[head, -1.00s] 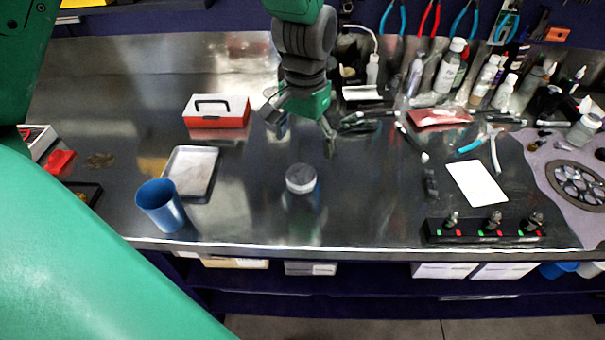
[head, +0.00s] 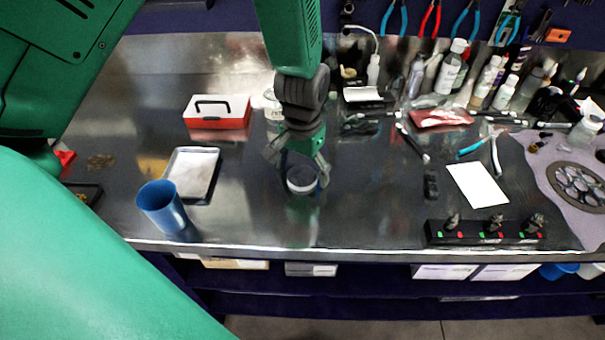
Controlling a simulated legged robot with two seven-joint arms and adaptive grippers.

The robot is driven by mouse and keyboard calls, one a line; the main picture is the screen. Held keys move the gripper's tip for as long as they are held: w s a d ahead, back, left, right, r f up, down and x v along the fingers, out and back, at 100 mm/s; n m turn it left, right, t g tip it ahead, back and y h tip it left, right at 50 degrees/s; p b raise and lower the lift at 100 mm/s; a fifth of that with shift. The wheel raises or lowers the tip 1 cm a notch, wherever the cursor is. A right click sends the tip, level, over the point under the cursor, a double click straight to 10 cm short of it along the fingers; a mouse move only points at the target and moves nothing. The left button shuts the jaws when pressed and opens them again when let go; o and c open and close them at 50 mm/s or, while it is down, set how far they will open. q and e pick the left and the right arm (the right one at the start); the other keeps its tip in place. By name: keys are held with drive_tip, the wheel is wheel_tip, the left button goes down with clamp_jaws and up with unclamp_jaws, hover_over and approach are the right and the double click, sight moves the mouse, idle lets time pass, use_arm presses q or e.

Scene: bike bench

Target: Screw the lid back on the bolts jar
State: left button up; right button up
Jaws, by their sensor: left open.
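A small round jar-like piece (head: 301,184) with a dark grey top and a pale band stands upright on the metal bench, near its front middle. I cannot tell whether it is the bolts jar, its lid, or both together. My left gripper (head: 303,174) reaches down over it from the back, open, with one finger on each side. Whether the fingers touch it is not clear. A pale can or jar (head: 272,104) with lettering stands behind the gripper, partly hidden by it. My right gripper is not in view.
A blue cup (head: 158,206) and a metal tray (head: 191,172) stand to the left. A red and white box (head: 217,113) sits behind them. A black holder (head: 470,235) and a white card (head: 477,183) lie to the right. Bottles and tools line the back right.

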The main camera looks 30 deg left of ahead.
sight(303, 174)
use_arm(q)
drive_tip(key=shift+a+f, duration=0.1)
drive_tip(key=shift+f, duration=0.15)
drive_tip(key=shift+r, duration=0.1)
drive_tip(key=shift+d, duration=0.2)
drive_tip(key=shift+c, duration=0.8)
drive_tip(key=shift+d, duration=0.1)
drive_tip(key=c, duration=0.6)
drive_tip(key=shift+c, duration=0.2)
drive_tip(key=shift+r, duration=0.2)
wheel_tip(303, 174, up, 10)
drive_tip(key=shift+f, duration=0.2)
